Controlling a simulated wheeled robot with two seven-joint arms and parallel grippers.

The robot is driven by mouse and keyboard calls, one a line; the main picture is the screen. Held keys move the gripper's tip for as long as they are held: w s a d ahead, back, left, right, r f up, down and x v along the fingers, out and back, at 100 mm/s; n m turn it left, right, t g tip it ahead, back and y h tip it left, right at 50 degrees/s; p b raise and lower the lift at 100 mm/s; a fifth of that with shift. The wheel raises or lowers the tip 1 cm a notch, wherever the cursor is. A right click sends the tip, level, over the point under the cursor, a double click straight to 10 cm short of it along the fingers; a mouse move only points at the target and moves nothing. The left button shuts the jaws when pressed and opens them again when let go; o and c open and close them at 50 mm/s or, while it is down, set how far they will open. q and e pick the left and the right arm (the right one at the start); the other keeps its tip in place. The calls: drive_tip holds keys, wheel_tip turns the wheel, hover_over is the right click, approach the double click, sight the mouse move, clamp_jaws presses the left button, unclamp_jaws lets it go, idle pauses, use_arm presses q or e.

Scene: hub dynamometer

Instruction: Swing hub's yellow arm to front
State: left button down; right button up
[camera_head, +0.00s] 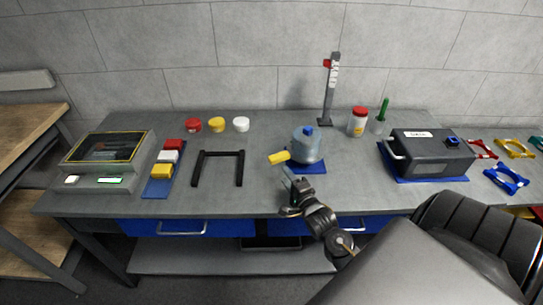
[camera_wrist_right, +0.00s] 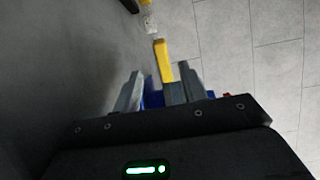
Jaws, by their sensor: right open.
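The hub (camera_head: 306,146) is a blue-grey cylinder with a blue knob on top, standing on a blue base (camera_head: 311,168) in the middle of the bench. Its yellow arm (camera_head: 279,157) sticks out to the left and slightly toward the front. My right gripper (camera_head: 291,181) is just in front of the hub, below the yellow arm in the picture, and apart from it. In the right wrist view the yellow arm (camera_wrist_right: 162,60) shows beyond and between the two open fingers (camera_wrist_right: 157,90), with nothing held. My left gripper is not in view.
A black U-shaped frame (camera_head: 219,154) lies left of the hub. A dark case (camera_head: 432,152) stands on a blue mat to the right. A grey post (camera_head: 329,92) and a red-lidded jar (camera_head: 358,122) stand behind. Bare bench lies between the frame and hub.

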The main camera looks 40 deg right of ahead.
sight(278, 162)
drive_tip(key=shift+s+d+r, duration=0.1)
drive_tip(key=shift+d, duration=0.1)
drive_tip(key=shift+d+r, duration=0.15)
drive_tip(key=p+x, duration=0.1)
drive_tip(key=x, duration=0.7)
drive_tip(key=shift+w+d+p, duration=0.15)
drive_tip(key=shift+w+p, duration=0.15)
drive_tip(key=shift+p, duration=0.05)
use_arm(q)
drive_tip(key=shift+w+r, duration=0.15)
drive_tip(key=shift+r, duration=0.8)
use_arm(e)
drive_tip(key=shift+w+d+f, duration=0.15)
drive_tip(key=shift+w+f, duration=0.05)
drive_tip(key=shift+w, duration=0.6)
clamp_jaws()
